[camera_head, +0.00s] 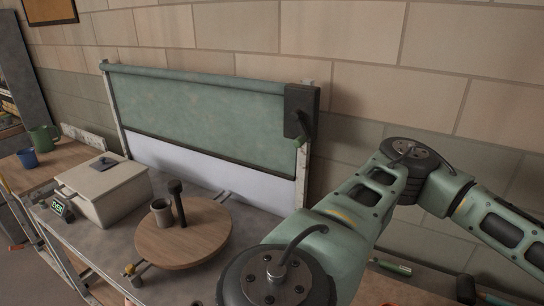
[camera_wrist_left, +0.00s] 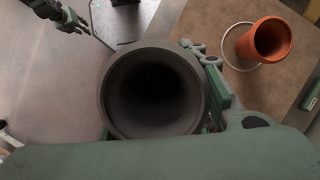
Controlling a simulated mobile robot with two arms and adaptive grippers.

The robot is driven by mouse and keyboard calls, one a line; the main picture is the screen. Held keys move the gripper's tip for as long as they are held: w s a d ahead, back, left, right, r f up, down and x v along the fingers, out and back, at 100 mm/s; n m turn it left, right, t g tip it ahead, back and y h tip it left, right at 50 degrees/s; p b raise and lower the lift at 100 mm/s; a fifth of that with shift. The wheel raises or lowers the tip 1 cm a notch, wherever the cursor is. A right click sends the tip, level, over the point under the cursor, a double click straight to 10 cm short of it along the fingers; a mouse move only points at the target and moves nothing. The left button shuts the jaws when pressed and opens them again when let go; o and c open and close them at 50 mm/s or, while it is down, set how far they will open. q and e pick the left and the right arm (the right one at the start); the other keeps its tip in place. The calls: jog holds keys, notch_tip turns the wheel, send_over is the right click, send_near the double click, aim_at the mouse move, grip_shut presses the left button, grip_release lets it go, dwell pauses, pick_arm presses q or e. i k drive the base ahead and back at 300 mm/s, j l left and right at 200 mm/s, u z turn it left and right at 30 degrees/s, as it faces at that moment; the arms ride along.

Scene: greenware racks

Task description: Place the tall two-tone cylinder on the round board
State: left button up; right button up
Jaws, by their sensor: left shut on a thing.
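The round board (camera_head: 205,245) is a brown wooden disc on the grey table in the head view. In the left wrist view, my left gripper (camera_wrist_left: 155,95) is shut on a dark, round, hollow cylinder (camera_wrist_left: 108,93). I look down into its open mouth; its height and any second tone are hidden. Green gripper parts show beside its right side. Neither gripper shows in the head view, where one of my arms fills the lower right. A small green jointed part at the top left of the left wrist view may be my right gripper (camera_wrist_left: 68,16); its state is unclear.
A grey cup (camera_head: 161,213) and a dark upright rod with a knob (camera_head: 180,208) stand on the board. A lidded cream box (camera_head: 105,195) is left of it. The board's front half is bare.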

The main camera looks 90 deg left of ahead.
aim_at(187, 244)
jog(key=k+j+u, duration=0.2)
jog(key=u, duration=0.3)
jog(key=k+j+u, duration=0.15)
jog(key=j+u, duration=0.15)
jog(key=u, duration=1.75)
